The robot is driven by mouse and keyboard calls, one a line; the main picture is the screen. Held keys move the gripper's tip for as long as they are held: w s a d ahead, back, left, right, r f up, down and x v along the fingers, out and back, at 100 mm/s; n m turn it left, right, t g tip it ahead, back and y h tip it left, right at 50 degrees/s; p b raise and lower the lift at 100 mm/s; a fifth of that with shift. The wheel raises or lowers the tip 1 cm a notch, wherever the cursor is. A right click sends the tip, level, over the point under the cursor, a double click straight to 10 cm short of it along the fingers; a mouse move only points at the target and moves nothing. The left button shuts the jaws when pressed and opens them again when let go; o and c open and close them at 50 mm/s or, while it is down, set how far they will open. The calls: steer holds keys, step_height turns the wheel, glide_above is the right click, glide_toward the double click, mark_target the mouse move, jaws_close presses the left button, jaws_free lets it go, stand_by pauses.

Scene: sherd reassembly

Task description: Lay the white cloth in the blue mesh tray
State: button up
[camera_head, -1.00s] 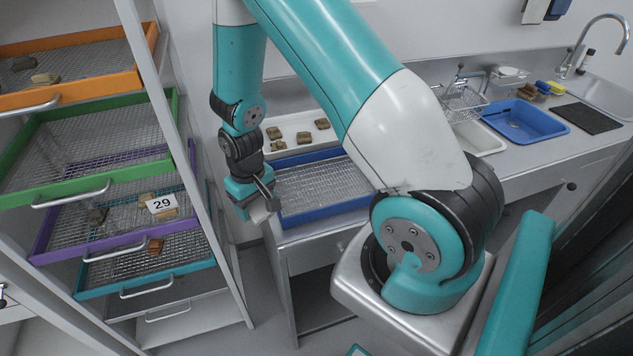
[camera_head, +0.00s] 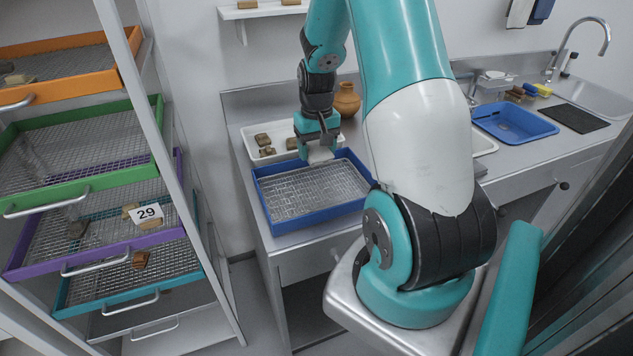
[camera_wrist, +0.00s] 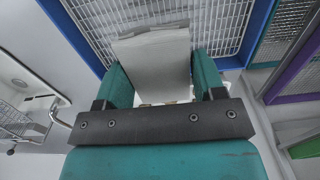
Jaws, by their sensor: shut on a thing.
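The blue mesh tray (camera_head: 297,207) stands on the metal counter, with a blue rim and a bare wire mesh floor. My gripper (camera_head: 319,150) is over the tray's back edge, right of its middle, and is shut on the white cloth (camera_head: 320,156). In the wrist view the cloth (camera_wrist: 153,60) hangs as a pale folded piece between the fingers of my gripper (camera_wrist: 163,88). The blue mesh tray (camera_wrist: 240,42) lies beyond it. The cloth appears to be above the mesh; I cannot tell whether it touches.
A white tray (camera_head: 246,137) with several brown sherds stands behind the blue tray, next to a clay jar (camera_head: 347,100). A rack of coloured mesh drawers (camera_head: 87,184) stands at the left. A blue basin (camera_head: 541,129) is on the right counter.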

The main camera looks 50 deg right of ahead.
mark_target(317, 190)
step_height(317, 190, down, 11)
steer(key=shift+r+p, duration=0.1)
steer(key=shift+p, duration=0.45)
steer(key=o, duration=0.9)
steer(key=shift+f, duration=0.2)
